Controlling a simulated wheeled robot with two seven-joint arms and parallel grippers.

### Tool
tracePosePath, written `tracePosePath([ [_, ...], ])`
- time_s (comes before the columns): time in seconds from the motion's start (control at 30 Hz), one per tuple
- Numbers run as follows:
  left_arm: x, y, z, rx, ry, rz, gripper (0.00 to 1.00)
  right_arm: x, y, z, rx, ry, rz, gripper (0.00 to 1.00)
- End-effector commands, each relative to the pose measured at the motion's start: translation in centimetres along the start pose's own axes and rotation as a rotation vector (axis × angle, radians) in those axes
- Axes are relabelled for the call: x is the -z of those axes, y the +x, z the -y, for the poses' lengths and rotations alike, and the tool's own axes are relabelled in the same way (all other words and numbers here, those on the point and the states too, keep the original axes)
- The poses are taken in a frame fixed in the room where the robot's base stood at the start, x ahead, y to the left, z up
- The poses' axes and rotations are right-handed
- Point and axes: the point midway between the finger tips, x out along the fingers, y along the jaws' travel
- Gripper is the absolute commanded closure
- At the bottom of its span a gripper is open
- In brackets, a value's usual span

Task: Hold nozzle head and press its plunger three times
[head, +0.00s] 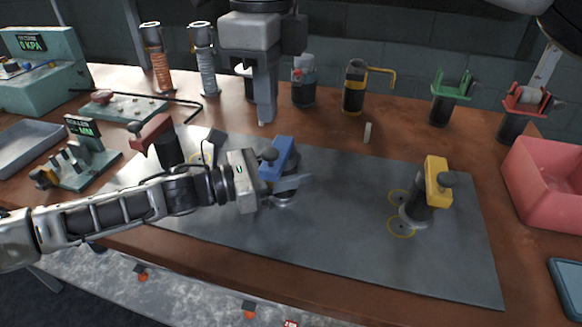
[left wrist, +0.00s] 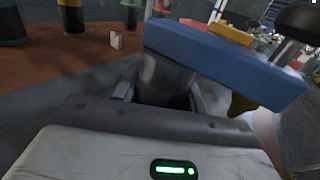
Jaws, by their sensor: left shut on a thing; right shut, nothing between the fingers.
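A nozzle head with a blue top (head: 281,156) and a dark round plunger knob (head: 269,154) stands on the grey mat (head: 330,225). My left gripper (head: 290,184) is shut around its grey body, below the blue top. In the left wrist view the grey body (left wrist: 166,80) sits between the two fingers, under the blue bar (left wrist: 220,62). The black knob (left wrist: 308,20) on a metal stem stands at the bar's right end. My right gripper (head: 265,116) points down, shut and empty, above and behind the blue head, apart from the knob.
A red-topped head (head: 153,133) stands left, behind my left arm. A yellow-topped head (head: 437,185) stands right on the mat. Several bottles and holders line the back. A pink bin (head: 545,180) is at the right edge. The mat between the blue and yellow heads is clear.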

Motion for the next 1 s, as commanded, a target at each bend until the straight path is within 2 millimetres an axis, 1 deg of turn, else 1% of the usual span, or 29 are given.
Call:
tracePosePath([
  [0.1,0.0,0.0,0.0,0.001,0.000,0.000,0.90,0.0,-1.1,0.0,0.001,0.001,0.001,1.00],
  [0.2,0.0,0.0,0.0,0.001,0.000,0.000,0.90,0.0,-1.6,0.0,0.000,0.001,0.000,1.00],
  [0.53,0.0,0.0,0.0,0.001,0.000,0.000,0.90,0.0,-1.8,0.0,0.000,0.000,0.000,1.00],
  [0.63,0.0,0.0,0.0,0.001,0.000,0.000,0.90,0.0,-2.4,0.0,0.001,0.000,0.001,1.00],
  [0.77,0.0,0.0,0.0,0.000,0.000,0.000,0.90,-0.1,-4.3,0.0,0.003,0.000,0.003,1.00],
  [1.0,0.0,0.0,0.0,0.000,0.000,0.000,0.90,-0.1,-9.6,-0.1,0.001,0.001,0.002,1.00],
])
